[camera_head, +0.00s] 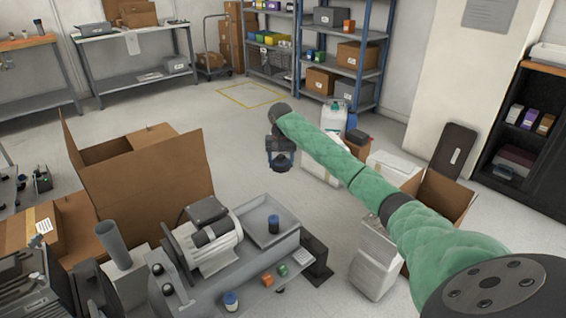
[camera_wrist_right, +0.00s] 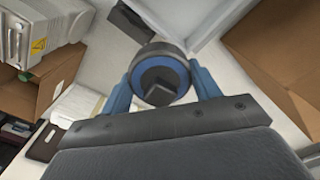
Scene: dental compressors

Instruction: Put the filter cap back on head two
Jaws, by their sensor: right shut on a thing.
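My right gripper (camera_head: 281,167) hangs at the end of the green-sleeved arm, above the floor and beyond the compressor. In the wrist view its blue fingers (camera_wrist_right: 161,88) are shut on a round dark filter cap (camera_wrist_right: 160,62) with a blue rim and a square dark knob. The compressor (camera_head: 208,243) stands at the front centre, with a grey motor and a black box on top. It is apart from the held cap. I cannot tell which part is head two. My left gripper is not in view.
A grey tray (camera_head: 288,242) beside the motor holds a dark blue cylinder (camera_head: 273,224). A blue-and-white container (camera_head: 231,300), an orange block (camera_head: 268,280) and a green piece (camera_head: 282,270) sit at the front. An open cardboard box (camera_head: 150,190) stands left. Open floor lies behind.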

